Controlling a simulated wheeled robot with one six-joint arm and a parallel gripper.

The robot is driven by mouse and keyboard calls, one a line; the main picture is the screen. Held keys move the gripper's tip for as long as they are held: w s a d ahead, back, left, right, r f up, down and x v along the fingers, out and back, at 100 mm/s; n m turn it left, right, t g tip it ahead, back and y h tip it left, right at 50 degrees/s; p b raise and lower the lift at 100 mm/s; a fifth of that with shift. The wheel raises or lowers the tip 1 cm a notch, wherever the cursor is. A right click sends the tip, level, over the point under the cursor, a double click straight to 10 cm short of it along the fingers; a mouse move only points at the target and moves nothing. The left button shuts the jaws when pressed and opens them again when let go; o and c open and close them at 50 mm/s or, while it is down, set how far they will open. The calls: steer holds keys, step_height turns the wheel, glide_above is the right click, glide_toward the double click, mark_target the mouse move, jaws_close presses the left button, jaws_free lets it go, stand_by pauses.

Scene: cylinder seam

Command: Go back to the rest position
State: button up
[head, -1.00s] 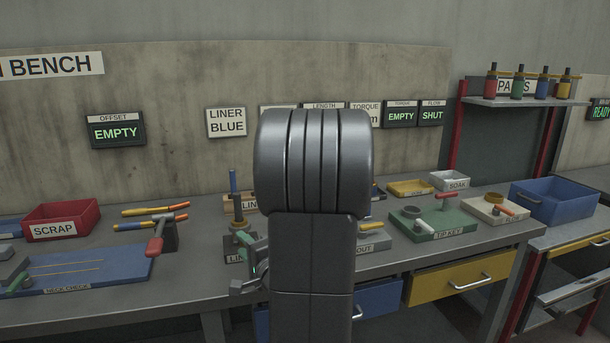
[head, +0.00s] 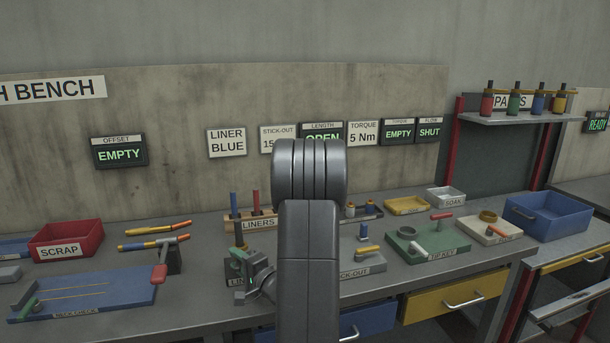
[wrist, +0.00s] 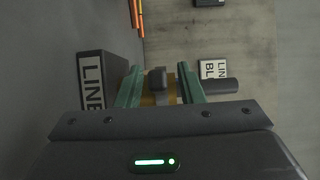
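My gripper (head: 250,268) is in front of the bench, left of my arm, beside a dark fixture whose label is partly hidden. In the wrist view, the two green fingers of my gripper (wrist: 160,85) stand apart. A small dark block (wrist: 157,79) and some yellow show between or beyond them, with gaps at the sides, so the gripper looks open. A dark cylinder (wrist: 217,86) shows to their right and the labelled fixture block (wrist: 93,82) to their left. Contact with the fixture cannot be told. My arm hides part of the bench middle.
A liner rack (head: 262,222) with a blue and a red liner stands behind my gripper. A red scrap bin (head: 85,235) and blue neck-check plate (head: 120,283) lie left. A green tip-key plate (head: 455,243) and blue bin (head: 560,218) stand right. The wall display (head: 120,152) reads EMPTY.

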steer(key=shift+d+r+p, duration=0.1)
steer(key=shift+r+p, duration=0.15)
steer(key=shift+p, duration=0.15)
